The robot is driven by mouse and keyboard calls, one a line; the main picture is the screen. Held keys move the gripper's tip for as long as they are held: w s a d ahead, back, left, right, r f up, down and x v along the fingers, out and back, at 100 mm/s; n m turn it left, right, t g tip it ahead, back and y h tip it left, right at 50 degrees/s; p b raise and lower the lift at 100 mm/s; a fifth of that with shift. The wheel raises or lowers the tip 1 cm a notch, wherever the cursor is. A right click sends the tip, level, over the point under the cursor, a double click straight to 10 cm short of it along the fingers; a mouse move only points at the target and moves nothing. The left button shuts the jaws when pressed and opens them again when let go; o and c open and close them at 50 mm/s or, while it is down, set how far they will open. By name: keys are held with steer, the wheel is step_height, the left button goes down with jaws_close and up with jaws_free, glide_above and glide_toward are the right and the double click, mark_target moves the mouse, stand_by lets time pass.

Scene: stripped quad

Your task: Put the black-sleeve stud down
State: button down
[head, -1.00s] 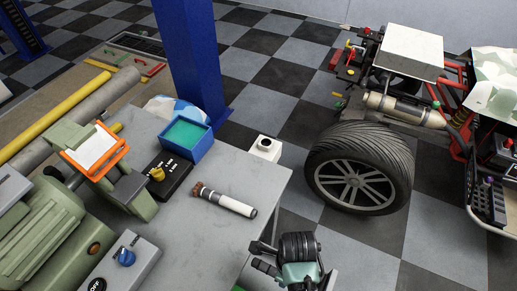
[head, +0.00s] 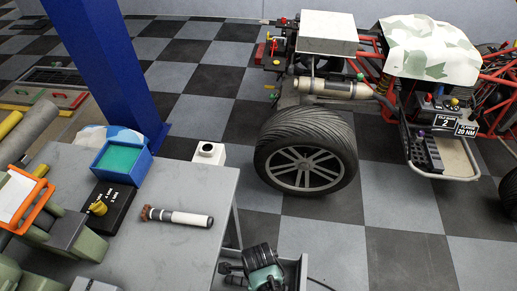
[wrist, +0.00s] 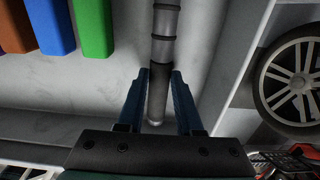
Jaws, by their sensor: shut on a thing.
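In the wrist view my gripper (wrist: 158,76) is shut on the black-sleeve stud (wrist: 163,50), a grey rod with dark bands. The fingers lie on either side of its dark sleeve. The rod runs up out of the top of the view, and its near end shows between the fingers. In the head view the end of my arm shows at the bottom, right of the grey bench. The stud cannot be made out there.
The grey bench (head: 175,250) carries a brown-tipped tool (head: 178,217), a blue bin (head: 121,161) and a black box with a yellow knob (head: 103,207). A buggy wheel (head: 306,158) stands beyond. Coloured blocks (wrist: 94,28) show in the wrist view.

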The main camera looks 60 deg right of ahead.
steer(key=c, duration=0.6)
jaws_free()
steer(key=shift+f, duration=0.1)
step_height(320, 180, up, 12)
steer(key=shift+r+p, duration=0.15)
steer(key=shift+p, duration=1.1)
